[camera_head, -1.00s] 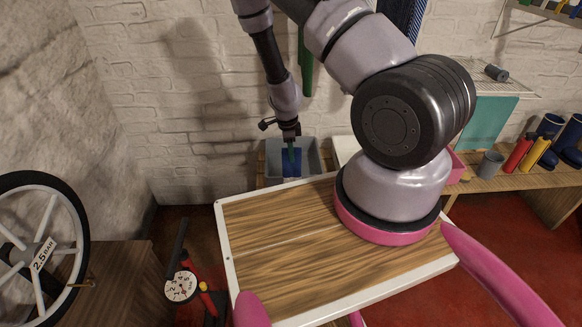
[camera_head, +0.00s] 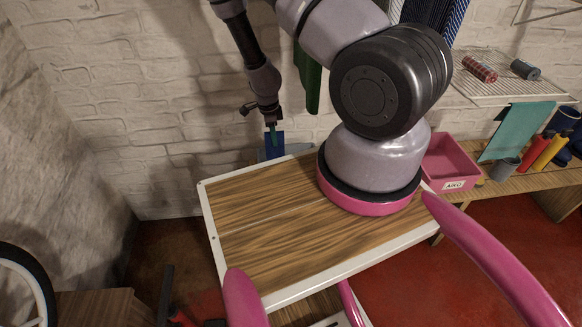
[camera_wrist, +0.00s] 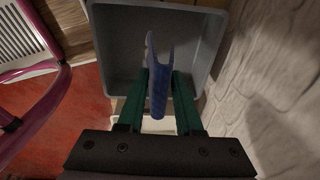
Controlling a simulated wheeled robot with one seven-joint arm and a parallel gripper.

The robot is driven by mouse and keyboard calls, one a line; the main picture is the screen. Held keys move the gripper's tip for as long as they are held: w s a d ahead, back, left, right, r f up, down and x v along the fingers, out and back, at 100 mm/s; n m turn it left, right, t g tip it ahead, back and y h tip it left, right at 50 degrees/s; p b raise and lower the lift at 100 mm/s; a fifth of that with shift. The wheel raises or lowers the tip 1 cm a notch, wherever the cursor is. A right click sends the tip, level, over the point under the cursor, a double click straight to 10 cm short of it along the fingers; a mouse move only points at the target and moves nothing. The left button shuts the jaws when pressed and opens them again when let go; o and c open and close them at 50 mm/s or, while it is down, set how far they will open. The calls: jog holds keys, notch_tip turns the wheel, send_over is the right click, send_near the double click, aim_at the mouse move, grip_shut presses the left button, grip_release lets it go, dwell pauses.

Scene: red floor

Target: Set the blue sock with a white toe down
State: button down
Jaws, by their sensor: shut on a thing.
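My gripper (camera_head: 272,128) has dark green fingers and is beyond the far edge of the wood-topped surface. It is shut on the blue sock (camera_head: 274,146), which hangs downward from it. In the wrist view the sock (camera_wrist: 158,75) is a folded blue strip between the two green fingers (camera_wrist: 160,88). A grey bin (camera_wrist: 120,50) lies below the sock in that view, its floor looking empty around it. I cannot make out the sock's white toe. In the head view the bin is mostly hidden behind the surface.
The wood-topped surface with a white rim (camera_head: 213,235) is in front, clear at left. A pink box (camera_head: 448,163) stands on a bench at right, near a grey cup (camera_head: 503,169) and red and yellow bottles. A wire rack (camera_head: 495,88) is above. A dark green cloth (camera_head: 308,78) hangs on the wall.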

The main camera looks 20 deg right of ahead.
notch_tip(320, 180, down, 11)
jog(key=s+d+f, duration=0.1)
jog(key=d, duration=0.7)
jog(key=shift+f, duration=0.45)
jog(key=c, duration=0.6)
grip_release()
jog(key=shift+o, duration=0.2)
